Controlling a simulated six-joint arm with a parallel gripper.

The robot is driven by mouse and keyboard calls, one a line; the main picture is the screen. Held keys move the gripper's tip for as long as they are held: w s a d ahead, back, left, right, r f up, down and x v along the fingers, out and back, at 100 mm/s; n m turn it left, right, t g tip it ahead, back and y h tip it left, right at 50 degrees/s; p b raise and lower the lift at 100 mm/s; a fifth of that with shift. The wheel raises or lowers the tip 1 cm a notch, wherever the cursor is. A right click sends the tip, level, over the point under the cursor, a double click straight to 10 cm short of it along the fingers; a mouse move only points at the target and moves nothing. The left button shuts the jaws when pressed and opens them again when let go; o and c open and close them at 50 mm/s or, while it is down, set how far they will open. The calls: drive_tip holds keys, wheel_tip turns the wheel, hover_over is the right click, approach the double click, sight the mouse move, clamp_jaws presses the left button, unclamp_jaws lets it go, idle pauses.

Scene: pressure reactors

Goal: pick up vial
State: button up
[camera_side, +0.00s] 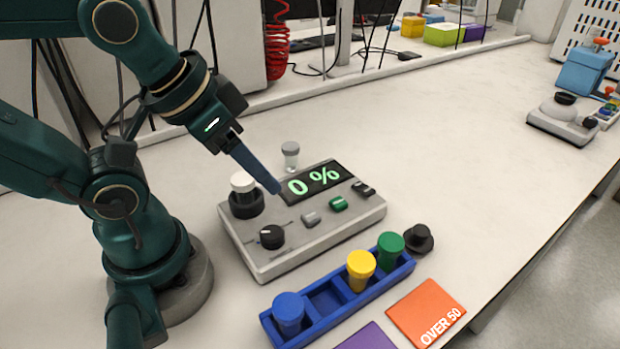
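A small clear vial with a grey-white cap (290,155) stands upright on the bench behind the grey reactor unit (275,255). A white-capped piece (243,182) sits in a black round holder on the unit's left. A blue rack (330,298) in front holds a blue-capped (288,310), a yellow-capped (360,268) and a green-capped vial (389,248). I cannot tell which vial the task means. My gripper (274,188) hangs tilted above the unit, right of the white-capped piece, apart from all vials. Its fingers overlap in this view, so their opening is hidden. No held object shows.
The unit has a black knob (272,237), small buttons and a display (315,181) reading 0 %. A black round piece (419,238) stands right of the rack. An orange "OVER 50" card (427,311) and a purple card (366,337) lie in front. The bench's right middle is clear.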

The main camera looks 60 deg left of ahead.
drive_tip(key=shift+o, duration=1.4)
drive_tip(key=m+g, duration=0.5)
drive_tip(key=m, duration=0.1)
hover_over(242, 178)
drive_tip(key=shift+d+f, duration=0.2)
drive_tip(key=shift+f, duration=0.4)
drive_tip(key=shift+d+f, duration=0.2)
drive_tip(key=shift+f, duration=0.4)
drive_tip(key=shift+a+f+n+g, duration=0.3)
drive_tip(key=shift+a+f+n, duration=0.1)
drive_tip(key=shift+a, duration=0.05)
drive_tip(key=shift+f, duration=2.4)
